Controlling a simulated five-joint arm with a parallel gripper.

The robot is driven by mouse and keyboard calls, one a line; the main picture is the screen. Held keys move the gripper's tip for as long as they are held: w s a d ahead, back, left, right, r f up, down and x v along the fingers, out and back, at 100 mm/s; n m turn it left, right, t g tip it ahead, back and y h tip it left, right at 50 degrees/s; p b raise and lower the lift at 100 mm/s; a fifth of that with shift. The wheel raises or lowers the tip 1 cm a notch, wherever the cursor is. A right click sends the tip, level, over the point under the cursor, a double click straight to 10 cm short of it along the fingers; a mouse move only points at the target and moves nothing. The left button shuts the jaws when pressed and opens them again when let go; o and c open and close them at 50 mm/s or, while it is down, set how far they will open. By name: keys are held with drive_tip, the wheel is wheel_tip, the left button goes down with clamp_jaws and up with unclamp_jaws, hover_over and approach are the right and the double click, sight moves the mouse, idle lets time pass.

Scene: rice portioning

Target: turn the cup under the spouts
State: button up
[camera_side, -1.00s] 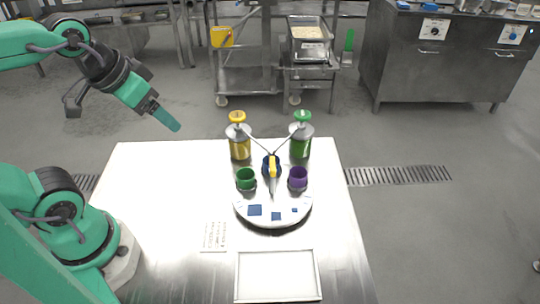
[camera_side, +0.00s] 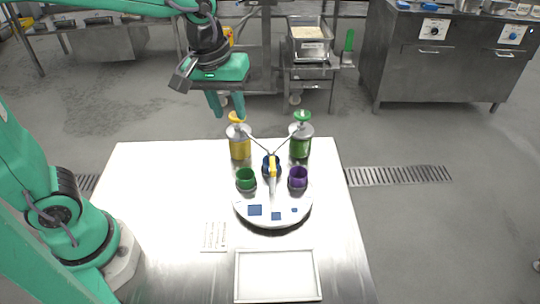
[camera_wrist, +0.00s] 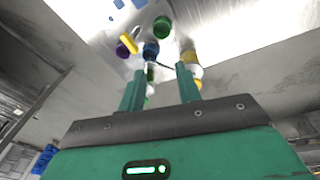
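My gripper (camera_side: 227,108) is open and empty, fingers pointing down, high above the back left of the table, near the yellow-topped dispenser (camera_side: 240,145). Its spread fingers also show in the wrist view (camera_wrist: 160,70). A white round turntable (camera_side: 272,218) carries a green cup (camera_side: 246,180) on the left and a purple cup (camera_side: 298,180) on the right. The spouts of the yellow-topped and green-topped dispensers (camera_side: 301,143) meet above the blue piece. Nothing touches my gripper.
A white tray (camera_side: 237,277) lies at the table's front, with a printed card (camera_side: 215,237) to its upper left. Blue squares mark the turntable's front. The table's left part is clear. Carts and a steel cabinet (camera_side: 440,65) stand behind on the floor.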

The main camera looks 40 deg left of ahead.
sight(273, 163)
drive_tip(key=w+d+f+n, duration=0.1)
drive_tip(key=d, duration=0.1)
drive_tip(key=w+d+f+n+g, duration=0.1)
drive_tip(key=w+d+f, duration=0.1)
drive_tip(key=w+d+f+n+g, duration=0.1)
drive_tip(key=w+d+f, duration=0.1)
drive_tip(key=d, duration=0.1)
drive_tip(key=shift+w+f, duration=0.15)
drive_tip(key=shift+f, duration=0.05)
drive_tip(key=shift+f, duration=0.1)
drive_tip(key=shift+f, duration=3.8)
clamp_jaws()
